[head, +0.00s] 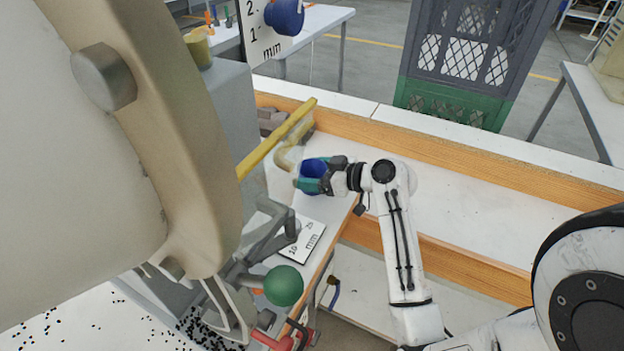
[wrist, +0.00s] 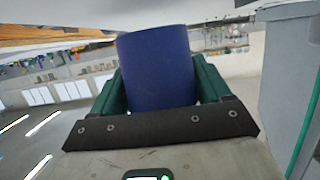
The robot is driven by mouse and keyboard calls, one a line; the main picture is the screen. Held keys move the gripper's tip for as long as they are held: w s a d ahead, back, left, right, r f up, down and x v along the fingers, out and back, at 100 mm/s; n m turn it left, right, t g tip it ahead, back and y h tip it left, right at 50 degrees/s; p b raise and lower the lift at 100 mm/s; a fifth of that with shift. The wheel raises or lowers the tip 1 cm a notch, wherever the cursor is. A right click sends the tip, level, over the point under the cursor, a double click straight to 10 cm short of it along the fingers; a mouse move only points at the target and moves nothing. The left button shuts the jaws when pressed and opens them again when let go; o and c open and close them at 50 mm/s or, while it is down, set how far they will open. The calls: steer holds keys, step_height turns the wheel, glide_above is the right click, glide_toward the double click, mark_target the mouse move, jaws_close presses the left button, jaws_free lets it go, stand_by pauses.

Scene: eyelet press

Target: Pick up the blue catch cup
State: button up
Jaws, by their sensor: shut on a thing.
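The blue catch cup (wrist: 158,68) stands between the two green fingers of my gripper (wrist: 160,85) in the wrist view, with a finger against each side. In the head view the blue cup (head: 313,168) shows at the end of my arm, near the middle of the picture, partly hidden by my gripper (head: 309,180). My gripper is shut on the cup. Whether the cup's base touches the bench cannot be told.
A grey press with a yellow bar (head: 277,138) stands just left of my gripper. A green ball knob (head: 283,285) and a small mm plate (head: 303,242) are below it. A wooden rail (head: 440,157) runs behind. A grey and green crate stack (head: 470,65) stands beyond.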

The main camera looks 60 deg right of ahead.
steer(key=s+a+r+p, duration=0.2)
steer(key=s+a+r, duration=0.4)
steer(key=s+r, duration=0.5)
steer(key=shift+s, duration=0.85)
